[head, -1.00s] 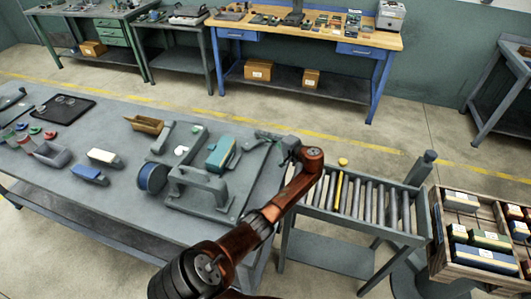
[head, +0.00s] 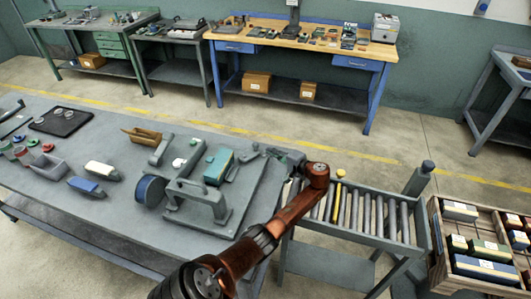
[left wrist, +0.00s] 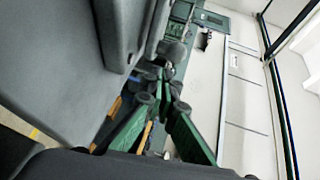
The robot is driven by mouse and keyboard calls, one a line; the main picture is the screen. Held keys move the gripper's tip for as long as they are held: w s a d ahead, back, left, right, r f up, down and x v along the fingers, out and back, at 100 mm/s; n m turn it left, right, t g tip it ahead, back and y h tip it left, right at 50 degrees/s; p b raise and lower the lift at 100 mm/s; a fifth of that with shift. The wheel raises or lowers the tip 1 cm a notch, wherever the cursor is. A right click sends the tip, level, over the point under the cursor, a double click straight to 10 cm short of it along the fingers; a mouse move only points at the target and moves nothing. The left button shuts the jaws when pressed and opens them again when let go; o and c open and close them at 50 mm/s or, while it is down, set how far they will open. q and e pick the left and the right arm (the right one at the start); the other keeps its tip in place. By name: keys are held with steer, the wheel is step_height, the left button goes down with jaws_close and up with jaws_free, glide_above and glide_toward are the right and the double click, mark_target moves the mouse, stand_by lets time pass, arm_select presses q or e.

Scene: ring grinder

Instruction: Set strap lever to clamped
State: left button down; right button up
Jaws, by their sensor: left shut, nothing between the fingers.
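A grey fixture plate (head: 250,204) lies at the right end of the grey table. I cannot tell for sure which part is the strap lever. My right gripper is out of view.
A roller conveyor (head: 360,210) adjoins the table on the right, with a wooden crate (head: 434,245) of boxes beyond. The table's front left is clear.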

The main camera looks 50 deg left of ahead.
arm_select(q)
steer(key=w+v, duration=0.2)
steer(key=v, duration=0.8)
steer(key=shift+w, duration=0.2)
